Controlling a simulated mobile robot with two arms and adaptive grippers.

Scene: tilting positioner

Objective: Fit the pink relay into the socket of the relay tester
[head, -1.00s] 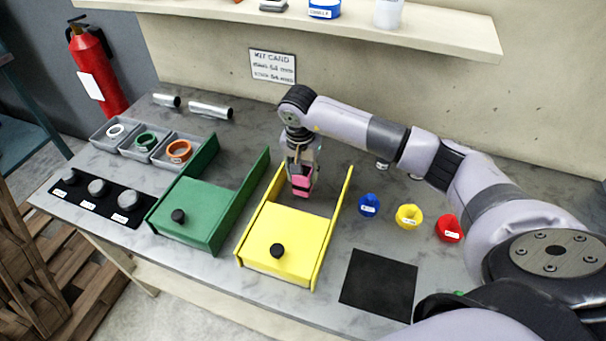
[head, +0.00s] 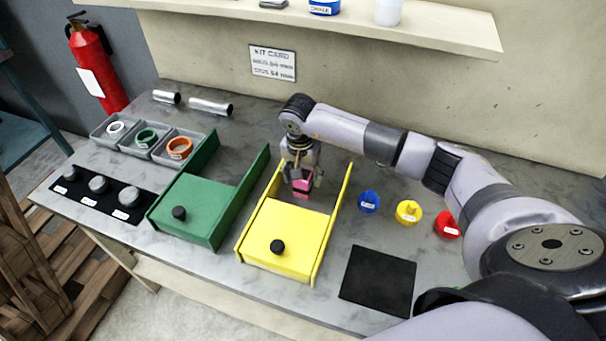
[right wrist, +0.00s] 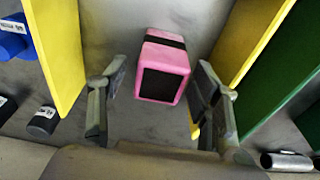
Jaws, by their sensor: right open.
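The pink relay (head: 301,195) is a pink block with a black band and a black end face. It stands between the two side walls of the yellow unit (head: 285,232), behind its yellow top plate. In the right wrist view the relay (right wrist: 165,68) lies between the fingers with a gap on each side. My right gripper (head: 303,184) is open above and around the relay; its fingers also show in the wrist view (right wrist: 161,85). The fingers partly hide the relay in the head view. I cannot make out a tester socket. My left gripper is not in view.
A green unit (head: 190,205) with raised walls stands to the left. Blue (head: 369,202), yellow (head: 408,212) and red (head: 446,225) pieces stand to the right. A black mat (head: 378,281) lies in front of them. Grey bins (head: 130,150) hold rings at the left.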

